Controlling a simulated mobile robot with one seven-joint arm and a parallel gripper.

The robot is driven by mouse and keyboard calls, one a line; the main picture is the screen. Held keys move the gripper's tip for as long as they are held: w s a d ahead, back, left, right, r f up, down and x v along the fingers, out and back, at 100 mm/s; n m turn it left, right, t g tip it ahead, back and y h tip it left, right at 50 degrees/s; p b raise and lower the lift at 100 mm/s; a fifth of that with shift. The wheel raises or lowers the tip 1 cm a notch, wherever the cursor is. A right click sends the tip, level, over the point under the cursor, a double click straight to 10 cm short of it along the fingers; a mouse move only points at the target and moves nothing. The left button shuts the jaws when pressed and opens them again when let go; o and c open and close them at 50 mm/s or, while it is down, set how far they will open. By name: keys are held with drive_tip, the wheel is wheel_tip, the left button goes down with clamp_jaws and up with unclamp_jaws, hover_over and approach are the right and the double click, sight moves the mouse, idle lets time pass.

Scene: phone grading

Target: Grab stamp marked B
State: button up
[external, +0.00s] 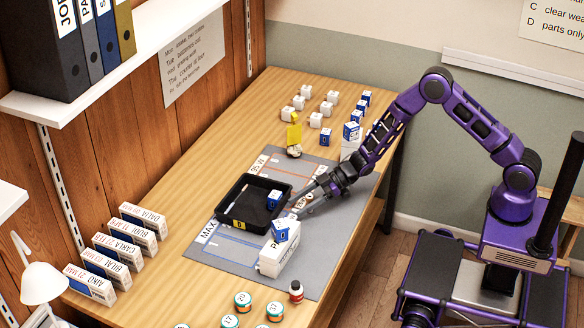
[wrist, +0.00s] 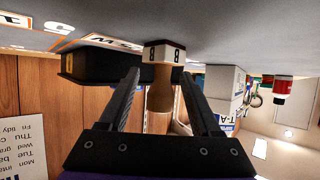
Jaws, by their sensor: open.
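The stamp marked B is in the wrist view, which looks upside down. Its pale block (wrist: 165,53) shows a dark B-like mark on two faces, and its wooden handle (wrist: 159,98) lies between the fingers of my gripper (wrist: 160,74). The fingers are open, one on each side of the handle, with a gap visible. In the external view my gripper (external: 312,194) is low over the grey mat, right of the black tray. The stamp there is mostly hidden by the fingers.
The black tray (external: 231,209) holds a small blue-and-white box (external: 274,199). Another blue box (external: 281,230) sits on a white carton (external: 279,255) near my gripper. Several small boxes stand at the back of the table.

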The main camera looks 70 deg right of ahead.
clamp_jaws()
idle(0.3)
